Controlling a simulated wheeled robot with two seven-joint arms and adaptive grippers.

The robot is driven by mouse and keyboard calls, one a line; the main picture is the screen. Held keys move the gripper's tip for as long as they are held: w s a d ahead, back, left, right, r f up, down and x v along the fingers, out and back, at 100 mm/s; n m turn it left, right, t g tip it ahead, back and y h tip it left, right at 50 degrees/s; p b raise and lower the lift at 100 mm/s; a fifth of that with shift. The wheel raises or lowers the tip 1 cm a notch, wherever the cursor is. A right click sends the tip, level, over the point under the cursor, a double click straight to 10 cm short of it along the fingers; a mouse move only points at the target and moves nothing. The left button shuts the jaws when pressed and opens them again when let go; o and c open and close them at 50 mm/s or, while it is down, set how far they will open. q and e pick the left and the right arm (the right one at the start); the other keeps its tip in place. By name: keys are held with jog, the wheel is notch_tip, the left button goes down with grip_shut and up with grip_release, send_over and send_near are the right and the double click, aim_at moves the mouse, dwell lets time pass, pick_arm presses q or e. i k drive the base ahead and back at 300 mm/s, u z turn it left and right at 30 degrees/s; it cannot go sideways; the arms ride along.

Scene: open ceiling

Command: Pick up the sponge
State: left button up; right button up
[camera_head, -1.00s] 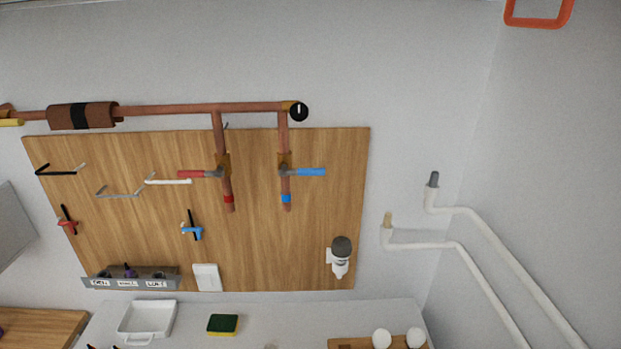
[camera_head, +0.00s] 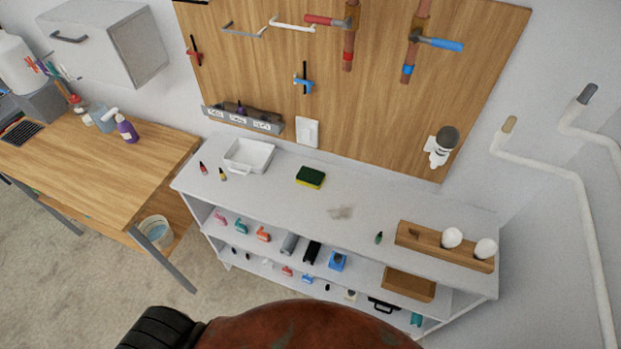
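The sponge (camera_head: 311,177) is a small block, dark green on top and yellow below. It lies on the top of a white shelf unit (camera_head: 377,212), right of a white tray and below the wooden wall board. Neither of my grippers shows in the head view, and nothing touches the sponge.
The white tray (camera_head: 248,156) and two small bottles stand left of the sponge. A wooden block with white bulbs (camera_head: 443,246) stands at the right end. A wooden table (camera_head: 99,156) is at left. A rusty rounded object (camera_head: 305,325) and a black tyre (camera_head: 160,328) fill the bottom foreground.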

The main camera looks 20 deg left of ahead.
aim_at(308, 177)
jog(key=z, duration=0.5)
jog(key=k, duration=1.15)
jog(key=u, duration=0.45)
jog(key=i, duration=1.45)
jog(key=z, duration=0.35)
